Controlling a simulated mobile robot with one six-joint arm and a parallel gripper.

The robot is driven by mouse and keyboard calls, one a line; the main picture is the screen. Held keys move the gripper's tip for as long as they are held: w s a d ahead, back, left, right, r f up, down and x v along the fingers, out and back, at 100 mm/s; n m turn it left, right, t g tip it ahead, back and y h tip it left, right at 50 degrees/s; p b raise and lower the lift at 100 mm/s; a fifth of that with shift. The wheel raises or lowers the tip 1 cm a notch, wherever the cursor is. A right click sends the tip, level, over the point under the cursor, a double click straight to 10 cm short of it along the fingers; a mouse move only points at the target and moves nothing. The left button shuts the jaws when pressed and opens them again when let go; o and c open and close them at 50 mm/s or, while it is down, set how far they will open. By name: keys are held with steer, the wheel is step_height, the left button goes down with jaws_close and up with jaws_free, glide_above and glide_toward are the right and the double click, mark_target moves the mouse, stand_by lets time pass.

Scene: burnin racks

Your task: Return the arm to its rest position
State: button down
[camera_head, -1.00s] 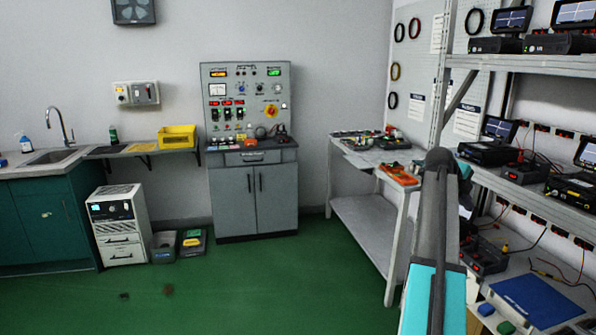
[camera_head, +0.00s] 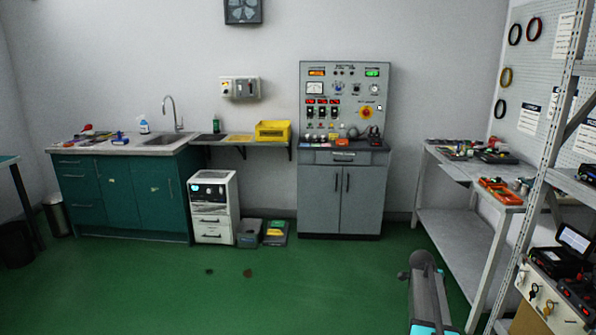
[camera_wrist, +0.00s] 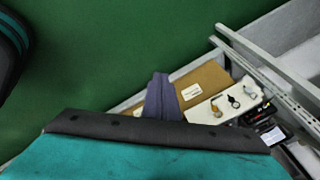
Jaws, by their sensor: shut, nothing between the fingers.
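My gripper (camera_wrist: 161,84) shows in the wrist view as a narrow grey-purple pair of fingers, shut and empty, past the dark edge of my teal wrist housing. It points over a cardboard box and a white panel on the rack, and it touches nothing that I can make out. In the head view my arm (camera_head: 427,292) stands at the bottom right, folded low, with a grey joint on top and teal below. The gripper itself cannot be made out there.
A metal rack (camera_head: 541,190) with devices stands close on the right. A grey workbench (camera_head: 462,245) with tools is behind my arm. A grey control cabinet (camera_head: 340,200), a white drawer unit (camera_head: 213,207) and a teal sink counter (camera_head: 125,200) line the back wall. The green floor (camera_head: 200,290) is mostly clear.

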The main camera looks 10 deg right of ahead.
steer(key=s+a+f+n+g+y, duration=0.1)
steer(key=s+a+f+n, duration=0.35)
steer(key=a+f, duration=0.8)
steer(key=s+a+f+n+g+y, duration=0.15)
steer(key=s+a+f+n, duration=0.3)
steer(key=a+f, duration=0.8)
steer(key=s+a+f+n+g+y, duration=0.1)
steer(key=s+a+f+n, duration=0.2)
steer(key=s+a+n, duration=0.6)
steer(key=s+a+f+n+g+y, duration=0.1)
steer(key=s+a+f+n+y, duration=0.1)
steer(key=s+a+n, duration=0.8)
steer(key=shift+s+a+f+g, duration=0.35)
steer(key=shift+s+f, duration=0.35)
steer(key=shift+s, duration=3.1)
steer(key=shift+d, duration=0.1)
